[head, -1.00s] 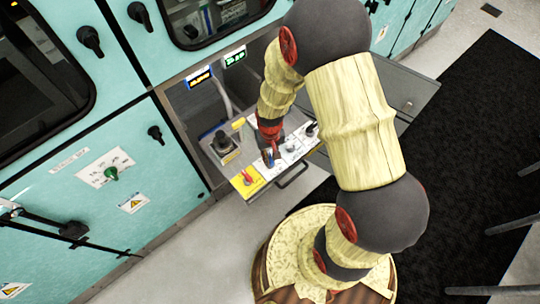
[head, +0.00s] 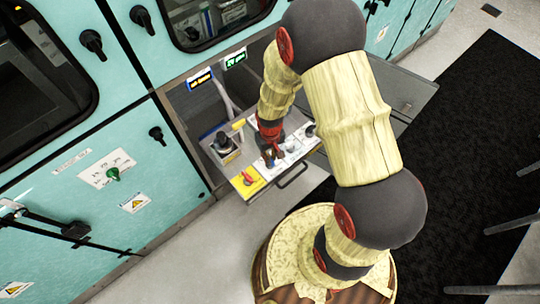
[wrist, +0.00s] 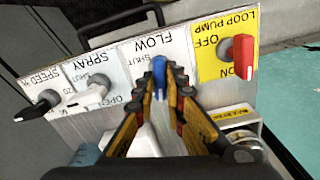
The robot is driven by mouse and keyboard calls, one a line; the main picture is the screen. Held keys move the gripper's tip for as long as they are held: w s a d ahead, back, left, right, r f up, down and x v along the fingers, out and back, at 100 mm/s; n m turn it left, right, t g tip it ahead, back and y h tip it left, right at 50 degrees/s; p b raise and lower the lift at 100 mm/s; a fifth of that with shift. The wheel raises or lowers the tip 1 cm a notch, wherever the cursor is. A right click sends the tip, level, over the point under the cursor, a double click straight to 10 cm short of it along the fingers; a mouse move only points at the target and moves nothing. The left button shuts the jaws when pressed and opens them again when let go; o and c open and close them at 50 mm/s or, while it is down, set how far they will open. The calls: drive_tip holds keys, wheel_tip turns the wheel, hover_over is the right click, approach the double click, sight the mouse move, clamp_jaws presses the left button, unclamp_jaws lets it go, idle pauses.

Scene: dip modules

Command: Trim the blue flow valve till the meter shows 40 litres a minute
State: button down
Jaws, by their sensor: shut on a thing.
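The blue flow valve (wrist: 159,72) stands on the white plate marked FLOW, between SHUT and OPEN labels, in the wrist view. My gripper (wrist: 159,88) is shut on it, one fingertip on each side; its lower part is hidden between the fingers. In the head view my gripper (head: 270,158) is over the pulled-out control panel and mostly covers the valve. Two small meters are at the back of the recess: one with orange digits (head: 200,79) and one with green digits (head: 235,59). Their digits are too small to read surely.
The yellow LOOP PUMP plate with its red switch (wrist: 241,58) is beside the valve. On the other side are the white SPRAY lever (wrist: 88,96) and black SPEED knob (wrist: 40,104). A panel handle (head: 292,176) runs along the front edge.

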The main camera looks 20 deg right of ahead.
drive_tip(key=c, duration=1.9)
unclamp_jaws()
drive_tip(key=shift+o, duration=0.3)
drive_tip(key=shift+r, duration=0.1)
wheel_tip(320, 180, up, 12)
